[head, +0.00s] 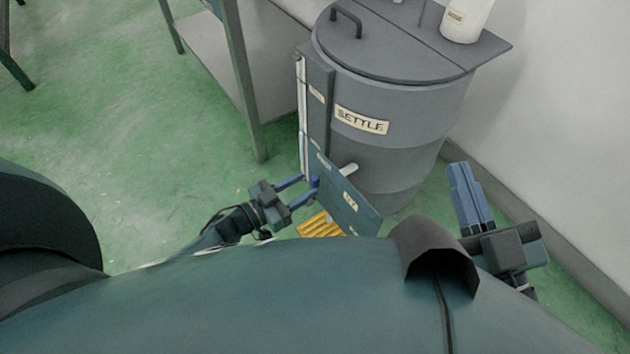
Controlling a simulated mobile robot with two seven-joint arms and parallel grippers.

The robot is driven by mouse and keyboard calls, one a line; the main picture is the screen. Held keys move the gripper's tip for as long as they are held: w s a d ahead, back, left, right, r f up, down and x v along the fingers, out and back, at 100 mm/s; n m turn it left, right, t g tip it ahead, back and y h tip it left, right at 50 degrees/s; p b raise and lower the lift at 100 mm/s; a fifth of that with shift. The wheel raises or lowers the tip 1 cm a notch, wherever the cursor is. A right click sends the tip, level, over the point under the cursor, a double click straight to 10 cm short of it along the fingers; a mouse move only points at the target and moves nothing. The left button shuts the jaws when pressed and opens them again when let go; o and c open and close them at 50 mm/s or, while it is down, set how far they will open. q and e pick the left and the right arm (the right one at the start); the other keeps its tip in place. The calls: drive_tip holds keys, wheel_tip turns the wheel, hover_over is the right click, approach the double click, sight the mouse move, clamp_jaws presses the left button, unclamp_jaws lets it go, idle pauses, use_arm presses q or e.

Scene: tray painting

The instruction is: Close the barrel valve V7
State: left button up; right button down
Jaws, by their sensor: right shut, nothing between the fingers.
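The grey barrel (400,125), labelled SETTLE, stands at the upper middle of the head view. A dark teal plate (352,212) at its lower front carries a small label that seems to read V7. A short pale pipe stub (349,169) shows between plate and barrel. A small blue part (314,183), perhaps the valve handle, is at the plate's left edge. My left gripper (307,186) is open, its blue fingers apart with their tips at this part; whether they touch it I cannot tell. My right gripper (460,168) is shut and empty, right of the barrel.
A yellow slatted piece (320,226) lies low beneath the plate, partly hidden by my body. A pale vertical strip (302,115) runs down the barrel's left side. A metal table (215,65) stands left of the barrel, a wall (570,110) to the right.

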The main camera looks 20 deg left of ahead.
sight(311, 182)
use_arm(q)
drive_tip(key=shift+b+x, duration=0.5)
drive_tip(key=shift+x, duration=1.65)
use_arm(e)
drive_tip(key=shift+w+d+r+n+t+y, duration=0.15)
drive_tip(key=shift+r+n+y, duration=0.1)
drive_tip(key=shift+r, duration=0.2)
drive_tip(key=shift+w+r+n+t+y, duration=0.2)
drive_tip(key=shift+r+n+y, duration=0.1)
drive_tip(key=shift+r, duration=0.1)
drive_tip(key=shift+w+d+r+n+t+y, duration=0.15)
drive_tip(key=shift+r+n+y, duration=0.1)
drive_tip(key=shift+r, duration=0.2)
use_arm(q)
drive_tip(key=shift+c, duration=0.2)
use_arm(e)
drive_tip(key=shift+a, duration=0.1)
use_arm(q)
clamp_jaws()
use_arm(e)
drive_tip(key=shift+f, duration=0.1)
